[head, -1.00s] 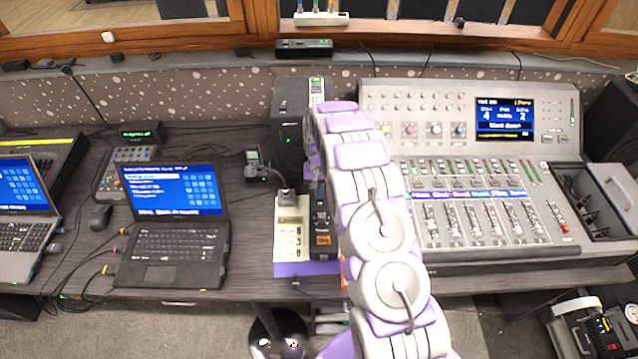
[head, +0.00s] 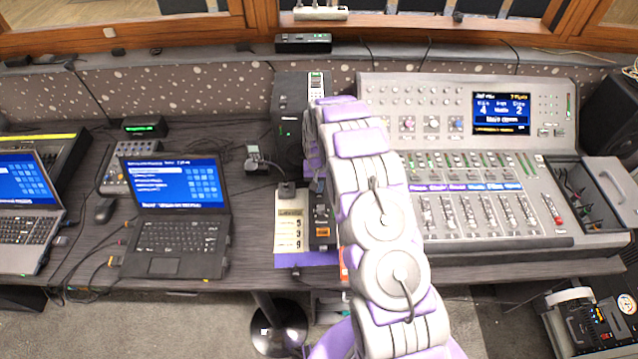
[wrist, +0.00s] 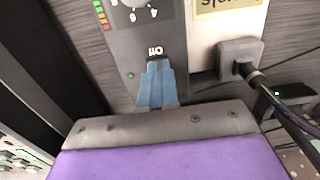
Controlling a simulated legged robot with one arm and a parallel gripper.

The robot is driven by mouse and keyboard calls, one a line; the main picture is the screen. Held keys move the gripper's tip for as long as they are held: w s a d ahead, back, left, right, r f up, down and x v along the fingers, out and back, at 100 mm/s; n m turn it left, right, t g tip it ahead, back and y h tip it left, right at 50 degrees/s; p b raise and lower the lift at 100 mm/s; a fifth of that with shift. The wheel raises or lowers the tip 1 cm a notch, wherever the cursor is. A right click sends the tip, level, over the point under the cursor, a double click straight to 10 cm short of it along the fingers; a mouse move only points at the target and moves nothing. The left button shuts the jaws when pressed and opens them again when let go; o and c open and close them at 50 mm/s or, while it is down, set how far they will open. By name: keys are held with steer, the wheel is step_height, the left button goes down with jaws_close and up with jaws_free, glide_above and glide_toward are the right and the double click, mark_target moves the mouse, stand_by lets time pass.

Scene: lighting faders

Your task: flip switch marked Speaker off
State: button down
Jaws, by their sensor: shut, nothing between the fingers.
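A narrow dark control unit (head: 321,232) lies on the desk just left of my arm. In the wrist view the same dark panel (wrist: 124,52) has a knob, a coloured light strip, a green light and an upside-down "on" mark. My gripper (wrist: 156,66) has blue fingers that are together and empty, with the tips at the "on" mark. The fingers cover that spot, so I see no switch lever and cannot tell its position or whether they touch it. No "Speaker" label is readable. In the head view the fingers are mostly hidden by my arm.
A pale labelled plate (head: 288,238) with a plug (wrist: 240,60) and its cable is beside the unit. A black box (head: 292,120) stands behind. A large mixing console (head: 480,180) fills the right. A laptop (head: 178,205) is on the left, with bare desk (head: 253,215) between.

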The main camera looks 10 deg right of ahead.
mark_target(321, 199)
steer(key=shift+s+f+g, duration=0.5)
steer(key=shift+s+f, duration=0.75)
steer(key=shift+s, duration=0.3)
steer(key=shift+w, duration=0.15)
steer(key=shift+w+r, duration=0.3)
steer(key=shift+w, duration=0.4)
steer(key=shift+w+r, duration=0.1)
steer(key=shift+w+d+r, duration=0.1)
steer(key=shift+w+r, duration=0.2)
steer(key=shift+r, duration=0.4)
step_height(321, 199, up, 14)
steer(key=p, duration=0.2)
steer(key=shift+w+t, duration=0.4)
steer(key=shift+w, duration=0.05)
steer(key=shift+r, duration=0.2)
